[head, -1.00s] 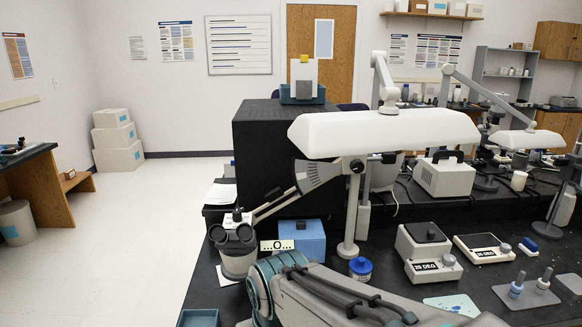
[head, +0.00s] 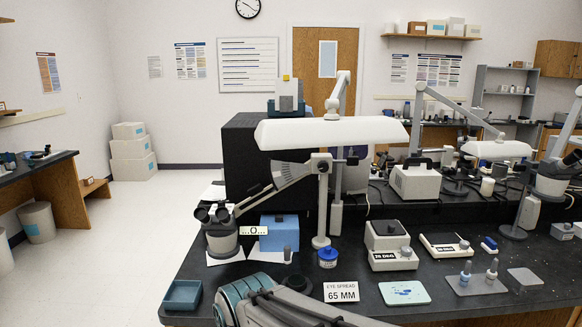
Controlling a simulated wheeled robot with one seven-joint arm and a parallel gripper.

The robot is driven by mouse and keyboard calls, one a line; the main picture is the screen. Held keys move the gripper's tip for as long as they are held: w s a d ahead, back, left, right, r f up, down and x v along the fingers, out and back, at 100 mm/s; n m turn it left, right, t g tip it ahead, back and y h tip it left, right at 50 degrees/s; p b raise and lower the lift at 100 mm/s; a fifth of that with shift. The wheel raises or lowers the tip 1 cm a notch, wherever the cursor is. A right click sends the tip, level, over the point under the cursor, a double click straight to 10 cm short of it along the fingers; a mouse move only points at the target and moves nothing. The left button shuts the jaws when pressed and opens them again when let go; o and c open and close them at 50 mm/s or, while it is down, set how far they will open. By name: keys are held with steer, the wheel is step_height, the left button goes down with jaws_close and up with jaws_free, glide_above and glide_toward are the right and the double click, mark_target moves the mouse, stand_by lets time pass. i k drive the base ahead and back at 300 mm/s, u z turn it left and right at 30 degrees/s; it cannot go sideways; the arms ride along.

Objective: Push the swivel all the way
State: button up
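A binocular viewer (head: 221,238) with two dark eyepieces hangs at the left end of a jointed arm above the black bench. A grey fan-shaped scale (head: 291,171) and a round joint (head: 320,164) link that arm to an upright grey post (head: 322,212). No part is labelled as the swivel, and I cannot tell which part it is. A small card (head: 253,231) reading "...O..." stands beside the viewer. My arm's links show at the bottom edge, apart from the viewer in the picture. My gripper's fingers are not visible.
A long white lamp shade (head: 330,134) overhangs the post. A blue box (head: 278,233), a blue-lidded jar (head: 327,258), a "25 DEG" device (head: 390,246), an "EYE SPREAD 65 MM" card (head: 341,292) and a teal tray (head: 182,295) crowd the bench (head: 440,290).

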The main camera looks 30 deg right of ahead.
mark_target(281, 173)
steer(key=k, duration=0.2)
steer(key=z, duration=1.05)
